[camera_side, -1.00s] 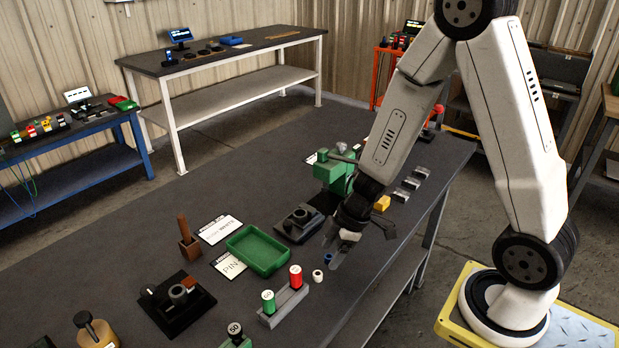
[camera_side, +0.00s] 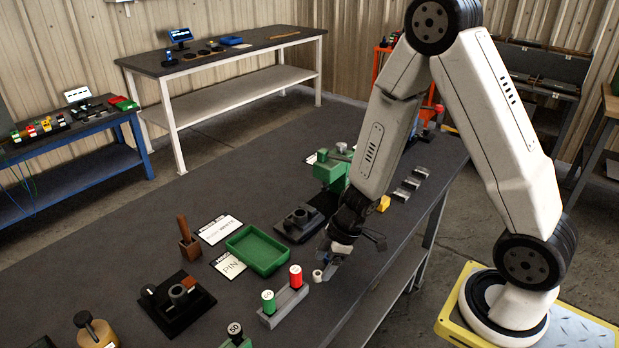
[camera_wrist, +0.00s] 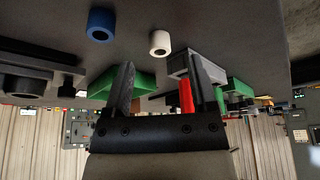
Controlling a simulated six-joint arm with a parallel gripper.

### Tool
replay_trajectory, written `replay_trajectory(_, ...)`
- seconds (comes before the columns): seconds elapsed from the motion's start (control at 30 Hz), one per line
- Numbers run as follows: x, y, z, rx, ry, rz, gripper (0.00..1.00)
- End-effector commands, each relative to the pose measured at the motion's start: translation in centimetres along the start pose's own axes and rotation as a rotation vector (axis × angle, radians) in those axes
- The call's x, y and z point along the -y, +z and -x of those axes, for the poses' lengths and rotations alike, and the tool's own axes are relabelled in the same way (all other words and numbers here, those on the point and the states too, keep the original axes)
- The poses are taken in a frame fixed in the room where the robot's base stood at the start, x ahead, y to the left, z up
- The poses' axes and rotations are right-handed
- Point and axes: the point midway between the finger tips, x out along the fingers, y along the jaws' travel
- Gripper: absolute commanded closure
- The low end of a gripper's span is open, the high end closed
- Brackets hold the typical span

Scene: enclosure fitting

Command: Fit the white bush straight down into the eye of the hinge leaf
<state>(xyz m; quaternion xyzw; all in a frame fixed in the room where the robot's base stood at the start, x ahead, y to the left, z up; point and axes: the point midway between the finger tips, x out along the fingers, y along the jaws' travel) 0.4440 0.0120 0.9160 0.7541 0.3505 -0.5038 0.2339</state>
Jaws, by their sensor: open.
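The white bush (camera_side: 317,276) stands on the bench beside the grey block with the red and green bobbins. It also shows in the wrist view (camera_wrist: 160,42), beyond and between the fingertips. My gripper (camera_side: 328,270) is low over the bench, close beside the bush in the side view; its fingers (camera_wrist: 166,75) are apart with nothing between them. I cannot tell surely which holds the hinge leaf.
The grey bobbin block (camera_side: 284,306) is close to my fingers. A green tray (camera_side: 283,262) and a green vise (camera_side: 332,172) stand farther back.

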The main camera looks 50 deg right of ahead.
Motion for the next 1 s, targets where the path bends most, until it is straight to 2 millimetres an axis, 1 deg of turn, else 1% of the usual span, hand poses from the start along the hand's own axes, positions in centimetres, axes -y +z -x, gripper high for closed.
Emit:
replay_trajectory(0.2, 0.1, -0.1, -1.7, 0.002, -0.002, 0.0, 0.27)
replay_trajectory(0.4, 0.0, -0.1, -2.8, 0.001, 0.001, -0.001, 0.27)
replay_trajectory(1.0, 0.0, -0.1, -3.0, 0.001, 0.002, 0.0, 0.27)
